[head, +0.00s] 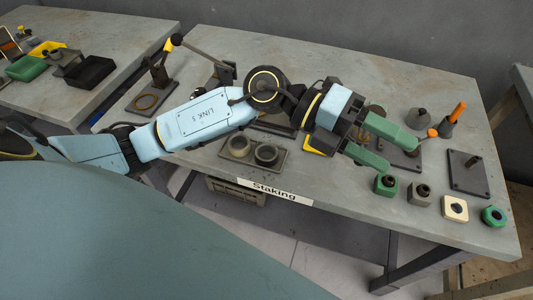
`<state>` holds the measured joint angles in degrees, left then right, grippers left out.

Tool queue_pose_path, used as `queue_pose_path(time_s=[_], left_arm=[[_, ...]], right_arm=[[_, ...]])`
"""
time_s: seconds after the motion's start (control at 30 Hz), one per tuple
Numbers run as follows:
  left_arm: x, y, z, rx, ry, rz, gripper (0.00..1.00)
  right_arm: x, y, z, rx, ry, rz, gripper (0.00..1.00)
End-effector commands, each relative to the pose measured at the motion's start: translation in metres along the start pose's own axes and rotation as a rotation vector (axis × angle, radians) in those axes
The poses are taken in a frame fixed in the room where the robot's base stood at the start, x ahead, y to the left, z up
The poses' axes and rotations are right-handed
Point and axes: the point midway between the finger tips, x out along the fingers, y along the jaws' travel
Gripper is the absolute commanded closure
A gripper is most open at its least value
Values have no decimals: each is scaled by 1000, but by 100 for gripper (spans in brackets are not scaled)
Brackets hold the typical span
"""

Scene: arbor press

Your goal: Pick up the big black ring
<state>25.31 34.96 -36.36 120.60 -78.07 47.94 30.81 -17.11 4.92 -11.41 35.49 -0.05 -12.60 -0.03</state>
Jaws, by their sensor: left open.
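A dark, thick ring (266,154), which looks like the big black ring, sits in the right half of a grey tray (280,170) near the front edge of the table. A similar grey ring (239,146) sits beside it on the left. My left gripper (399,157) has green fingers spread apart with nothing held between them. It is well to the right of the tray, above the right part of the table. My left arm passes just behind the rings. My right gripper does not show.
Several small blocks with knobs, including a green one (385,185), line the right front edge. A dark plate with a post (467,173) and an orange-handled tool (450,122) stand at the right. A lever press (158,70) stands at the left.

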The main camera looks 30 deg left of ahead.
Motion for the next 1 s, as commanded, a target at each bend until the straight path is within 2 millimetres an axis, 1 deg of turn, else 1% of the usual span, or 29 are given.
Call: queue_pose_path(time_s=[0.03,0.07,0.1,0.13,0.17,0.2,0.23,0.27,0.3,0.4,0.5,0.6,0.67,1.0], left_arm=[[-8,20,-1,43,65,143,35],[-14,34,-1,61,102,235,35],[-26,52,0,81,148,359,35],[-37,66,1,90,176,455,35],[-50,78,4,96,201,550,35],[-69,92,8,98,226,675,35],[-84,101,12,96,240,766,35],[-100,108,16,90,250,852,35],[-120,116,21,80,260,959,35],[-166,126,32,43,263,1184,35],[-199,128,38,6,255,1333,35],[-217,128,41,-18,247,1412,35],[-221,133,40,-26,247,1432,35],[-213,193,28,-28,250,1433,35]], right_arm=[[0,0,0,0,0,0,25],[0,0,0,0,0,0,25],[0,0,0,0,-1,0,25],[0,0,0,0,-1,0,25],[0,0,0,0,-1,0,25],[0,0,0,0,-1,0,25],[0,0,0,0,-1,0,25],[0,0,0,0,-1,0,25],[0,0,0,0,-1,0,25],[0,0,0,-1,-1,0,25],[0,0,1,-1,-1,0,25],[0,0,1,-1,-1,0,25],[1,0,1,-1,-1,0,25],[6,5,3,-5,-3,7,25]])
